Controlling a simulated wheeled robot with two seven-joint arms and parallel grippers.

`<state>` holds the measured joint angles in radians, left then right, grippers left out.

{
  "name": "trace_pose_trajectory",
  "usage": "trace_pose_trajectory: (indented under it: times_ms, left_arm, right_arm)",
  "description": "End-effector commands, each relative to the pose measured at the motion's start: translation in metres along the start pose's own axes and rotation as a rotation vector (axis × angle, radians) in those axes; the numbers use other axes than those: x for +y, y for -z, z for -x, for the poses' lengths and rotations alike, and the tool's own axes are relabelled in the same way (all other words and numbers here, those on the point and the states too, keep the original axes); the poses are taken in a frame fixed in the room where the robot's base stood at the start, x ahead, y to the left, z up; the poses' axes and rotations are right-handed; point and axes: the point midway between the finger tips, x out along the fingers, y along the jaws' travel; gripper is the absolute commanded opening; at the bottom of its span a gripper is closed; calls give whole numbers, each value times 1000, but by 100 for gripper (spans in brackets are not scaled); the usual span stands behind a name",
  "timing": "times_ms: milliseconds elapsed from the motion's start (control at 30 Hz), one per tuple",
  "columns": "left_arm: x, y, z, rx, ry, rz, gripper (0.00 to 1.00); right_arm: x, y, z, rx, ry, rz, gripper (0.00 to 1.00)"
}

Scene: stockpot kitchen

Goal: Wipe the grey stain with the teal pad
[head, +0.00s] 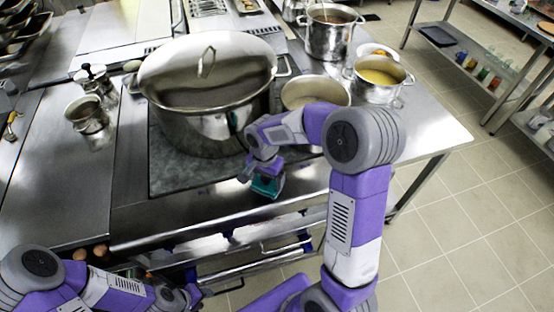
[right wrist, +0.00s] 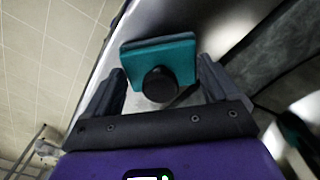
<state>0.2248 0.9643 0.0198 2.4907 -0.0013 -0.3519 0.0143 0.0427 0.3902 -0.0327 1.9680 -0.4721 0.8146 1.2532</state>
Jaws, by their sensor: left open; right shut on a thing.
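The teal pad (head: 267,186) is at the front edge of the steel counter, below the big pot, and has a black round knob on its back. In the right wrist view the teal pad (right wrist: 183,58) lies just ahead of the fingers, with the knob between them. My right gripper (head: 262,172) is shut on the pad by this knob; its fingers (right wrist: 163,88) also show in the right wrist view. I cannot tell whether the pad touches the counter. My left gripper (head: 198,293) is open, low in front of the counter. I cannot make out the grey stain in either view.
A large lidded stockpot (head: 208,125) stands on the dark hob plate (head: 178,172), close behind the pad. A pale pan (head: 314,92) and a pot of yellow soup (head: 380,85) stand to its right. A small pot (head: 87,113) stands left. Bare steel (head: 428,125) lies at right.

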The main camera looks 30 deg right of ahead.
Motion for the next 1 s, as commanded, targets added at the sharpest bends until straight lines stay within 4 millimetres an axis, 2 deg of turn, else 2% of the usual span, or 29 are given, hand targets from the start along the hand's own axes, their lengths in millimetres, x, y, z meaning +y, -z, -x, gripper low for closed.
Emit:
trace_pose_trajectory:
  times_ms: [300,367,433,1000]
  left_arm:
    - [2,0,4,0,0,0,43]
    - [4,-1,11,0,0,0,43]
    - [6,-1,16,0,0,0,43]
    - [19,-2,52,0,0,0,43]
  right_arm:
    - [13,21,0,-1,-2,8,60]
    - [12,19,5,-1,-2,11,60]
    - [11,20,26,2,3,11,60]
    - [10,19,76,0,1,12,60]
